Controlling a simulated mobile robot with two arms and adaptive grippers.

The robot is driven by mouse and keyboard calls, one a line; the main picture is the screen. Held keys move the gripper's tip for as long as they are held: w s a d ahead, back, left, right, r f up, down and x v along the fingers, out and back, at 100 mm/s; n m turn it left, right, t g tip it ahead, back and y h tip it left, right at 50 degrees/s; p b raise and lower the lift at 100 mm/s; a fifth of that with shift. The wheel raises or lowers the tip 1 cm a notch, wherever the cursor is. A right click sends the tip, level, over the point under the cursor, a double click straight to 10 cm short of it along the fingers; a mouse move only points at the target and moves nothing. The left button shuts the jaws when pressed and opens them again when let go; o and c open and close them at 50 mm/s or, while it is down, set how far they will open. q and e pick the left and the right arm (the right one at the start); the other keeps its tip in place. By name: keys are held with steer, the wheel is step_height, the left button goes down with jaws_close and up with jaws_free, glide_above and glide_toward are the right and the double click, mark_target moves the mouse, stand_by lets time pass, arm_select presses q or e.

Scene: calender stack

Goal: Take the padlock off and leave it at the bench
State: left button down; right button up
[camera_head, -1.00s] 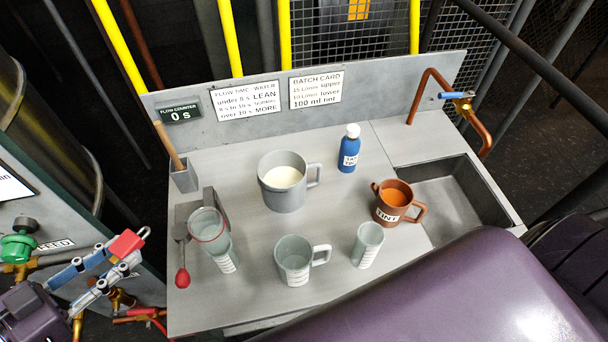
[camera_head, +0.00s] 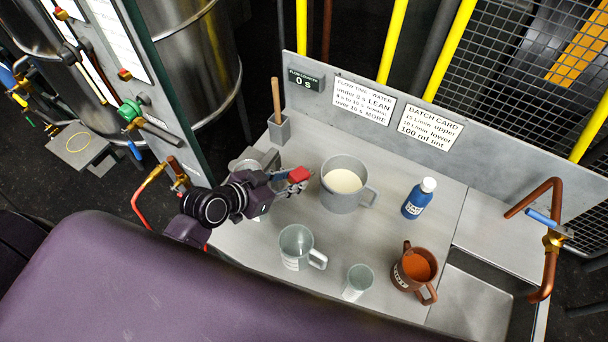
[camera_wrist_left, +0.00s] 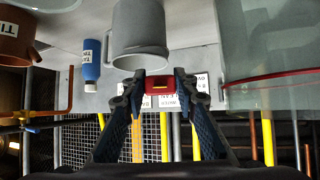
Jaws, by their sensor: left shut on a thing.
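The padlock (camera_head: 298,174) has a red body. My left gripper (camera_head: 290,180) is shut on it, over the left part of the grey bench (camera_head: 260,240), just left of the grey jug (camera_head: 343,186) of white liquid. In the left wrist view, which looks upside down, the red padlock (camera_wrist_left: 158,88) sits between the two fingertips, with the jug (camera_wrist_left: 138,35) behind it. It appears held above the bench top, apart from the jug. The padlock's shackle is not clear. My right gripper is not in view.
On the bench stand a clear mug (camera_head: 297,248), a small clear cup (camera_head: 357,282), a brown tint mug (camera_head: 412,270) and a blue bottle (camera_head: 418,198). A clear vessel with a red rim (camera_wrist_left: 270,60) is close on the wrist view's right. A stick holder (camera_head: 279,128) stands at the back left.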

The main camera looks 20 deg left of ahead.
arm_select(q)
steer(key=shift+w+d+f+n+y+p, duration=0.4)
steer(key=shift+w+f+n+y+p, duration=0.15)
steer(key=shift+f+p, duration=0.25)
steer(key=f+p, duration=0.1)
steer(key=w+f+n+g+y+p, duration=0.1)
steer(key=w+d+f+n+y+p, duration=0.1)
steer(key=f+p, duration=0.1)
steer(key=shift+w+d+g+y, duration=0.1)
steer(key=shift+w+g+y, duration=0.15)
steer(key=shift+g, duration=0.15)
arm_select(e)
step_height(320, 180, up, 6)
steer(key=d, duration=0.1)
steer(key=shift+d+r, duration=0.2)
arm_select(q)
steer(key=shift+s, duration=0.1)
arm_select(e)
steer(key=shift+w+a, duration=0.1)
arm_select(q)
step_height(320, 180, down, 9)
steer(key=b, duration=0.5)
steer(key=shift+r, duration=0.2)
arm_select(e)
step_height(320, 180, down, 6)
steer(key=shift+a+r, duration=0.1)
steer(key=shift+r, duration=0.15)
